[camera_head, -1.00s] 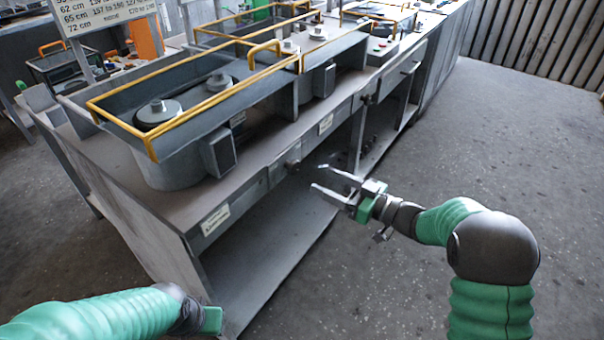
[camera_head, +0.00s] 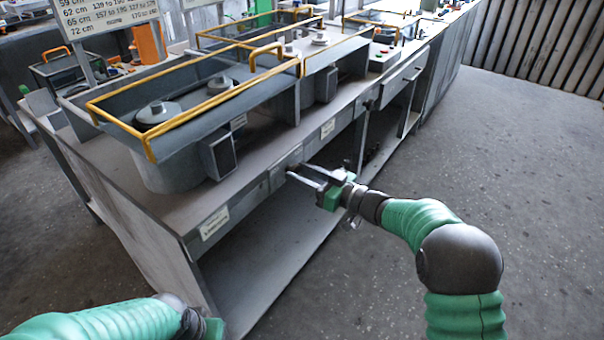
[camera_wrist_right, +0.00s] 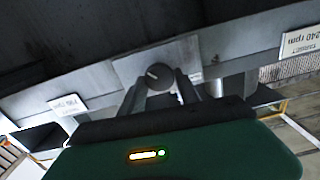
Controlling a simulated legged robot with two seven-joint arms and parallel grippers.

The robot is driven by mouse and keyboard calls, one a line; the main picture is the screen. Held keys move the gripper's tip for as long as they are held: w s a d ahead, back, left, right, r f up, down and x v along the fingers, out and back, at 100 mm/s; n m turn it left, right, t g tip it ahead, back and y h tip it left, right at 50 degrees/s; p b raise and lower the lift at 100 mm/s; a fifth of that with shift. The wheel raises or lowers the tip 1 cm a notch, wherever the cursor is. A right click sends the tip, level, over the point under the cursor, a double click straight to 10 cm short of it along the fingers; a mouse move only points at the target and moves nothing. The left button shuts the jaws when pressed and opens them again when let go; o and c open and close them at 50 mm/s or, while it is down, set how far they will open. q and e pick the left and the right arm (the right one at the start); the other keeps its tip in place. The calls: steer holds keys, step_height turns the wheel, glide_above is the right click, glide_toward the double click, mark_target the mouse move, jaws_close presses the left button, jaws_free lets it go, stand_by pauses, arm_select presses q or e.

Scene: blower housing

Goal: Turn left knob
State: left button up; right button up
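A small dark round knob (camera_wrist_right: 160,76) with a light pointer mark sits on a grey plate on the bench front in the right wrist view. The two fingers of my right gripper (camera_wrist_right: 158,85) are apart, one on each side of the knob. I cannot tell whether they touch it. In the head view the right gripper (camera_head: 298,169) reaches the bench front, and its fingertips partly cover the knob. My left gripper (camera_head: 212,328) is at the bottom edge of the head view, away from the bench front; its fingers do not show clearly.
The grey bench (camera_head: 240,195) carries blower housings with yellow rails (camera_head: 200,108). A white label (camera_head: 214,222) is on its front at the left, another (camera_head: 327,128) to the right. Below is an open shelf (camera_head: 265,250). The floor (camera_head: 500,170) at right is clear.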

jaws_close()
steer(key=shift+n, duration=0.4)
steer(key=shift+n, duration=1)
steer(key=n+b, duration=0.1)
steer(key=n, duration=0.1)
steer(key=shift+f+n, duration=0.1)
steer(key=shift+n, duration=0.2)
steer(key=shift+s+a+f+n+b, duration=0.1)
steer(key=shift+f+n+b, duration=0.05)
steer(key=shift+n+b, duration=2.2)
steer(key=shift+s+a+f+n+b, duration=0.15)
steer(key=shift+n+b, duration=1.35)
steer(key=shift+n, duration=1.7)
steer(key=shift+w+d+f+n+b, duration=0.1)
steer(key=shift+f+n+b, duration=0.1)
steer(key=shift+n+b, duration=2.15)
steer(key=shift+n+p, duration=0.4)
steer(key=shift+p, duration=0.05)
